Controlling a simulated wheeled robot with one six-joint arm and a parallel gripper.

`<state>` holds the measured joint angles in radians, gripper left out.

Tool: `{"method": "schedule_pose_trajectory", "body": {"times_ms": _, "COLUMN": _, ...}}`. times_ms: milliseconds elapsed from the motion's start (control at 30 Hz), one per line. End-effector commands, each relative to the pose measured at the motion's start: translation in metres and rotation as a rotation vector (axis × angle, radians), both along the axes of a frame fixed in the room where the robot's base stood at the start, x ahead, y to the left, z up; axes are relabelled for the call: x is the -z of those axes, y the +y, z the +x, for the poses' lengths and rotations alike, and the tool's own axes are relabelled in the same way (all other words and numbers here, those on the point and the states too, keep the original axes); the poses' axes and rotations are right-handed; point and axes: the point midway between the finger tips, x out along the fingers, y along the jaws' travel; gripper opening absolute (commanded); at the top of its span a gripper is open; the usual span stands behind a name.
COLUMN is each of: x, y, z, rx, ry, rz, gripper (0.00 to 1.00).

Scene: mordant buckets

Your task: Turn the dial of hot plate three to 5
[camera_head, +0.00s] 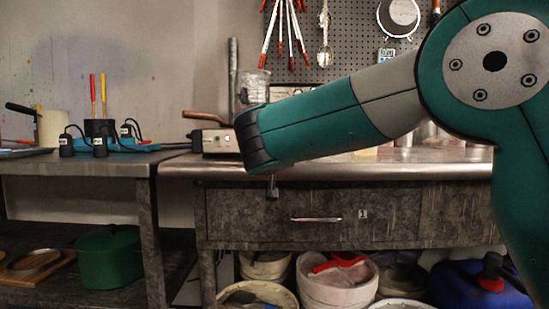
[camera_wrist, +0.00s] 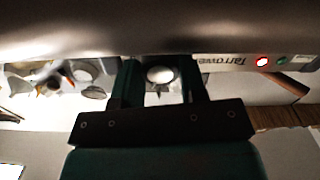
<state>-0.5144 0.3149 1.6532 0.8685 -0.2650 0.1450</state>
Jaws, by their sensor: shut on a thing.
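A pale hot plate (camera_head: 218,141) stands on the metal worktop, partly hidden behind my arm in the head view. In the wrist view its front panel (camera_wrist: 225,62) appears upside down, with lettering, a lit red light (camera_wrist: 262,61) and a green light (camera_wrist: 282,61). My gripper (camera_wrist: 160,80) is shut on a pale round dial (camera_wrist: 160,74), with one finger on each side of it. The dial's marks and setting cannot be read. No plate number is legible.
The metal worktop (camera_head: 420,168) has a drawer (camera_head: 290,217) under its front edge. A pan with a brown handle (camera_head: 205,117) is at the hot plate. A lower table (camera_head: 80,160) stands left. Buckets, including a pinkish one (camera_head: 335,287), fill the space below.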

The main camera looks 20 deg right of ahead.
Motion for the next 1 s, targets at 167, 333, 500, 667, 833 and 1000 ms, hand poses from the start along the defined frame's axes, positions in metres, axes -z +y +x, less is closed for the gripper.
{"method": "schedule_pose_trajectory", "body": {"times_ms": 167, "x": 0.0068, "y": 0.0, "z": -0.0001, "rx": 0.0, "ry": -0.05, "rz": 0.158, "gripper": 0.15}}
{"method": "schedule_pose_trajectory", "body": {"times_ms": 333, "x": 0.007, "y": 0.0001, "z": 0.0, "rx": 0.0, "ry": -0.099, "rz": 0.312, "gripper": 0.15}}
{"method": "schedule_pose_trajectory", "body": {"times_ms": 500, "x": 0.0069, "y": 0.0001, "z": 0.0001, "rx": 0.001, "ry": -0.148, "rz": 0.466, "gripper": 0.15}}
{"method": "schedule_pose_trajectory", "body": {"times_ms": 667, "x": 0.0067, "y": 0.0001, "z": 0.0002, "rx": 0.001, "ry": -0.195, "rz": 0.61, "gripper": 0.15}}
{"method": "schedule_pose_trajectory", "body": {"times_ms": 833, "x": 0.0061, "y": 0.0002, "z": 0.0003, "rx": 0.001, "ry": -0.242, "rz": 0.756, "gripper": 0.15}}
{"method": "schedule_pose_trajectory", "body": {"times_ms": 1000, "x": 0.0051, "y": 0.0002, "z": 0.0004, "rx": 0.001, "ry": -0.284, "rz": 0.885, "gripper": 0.15}}
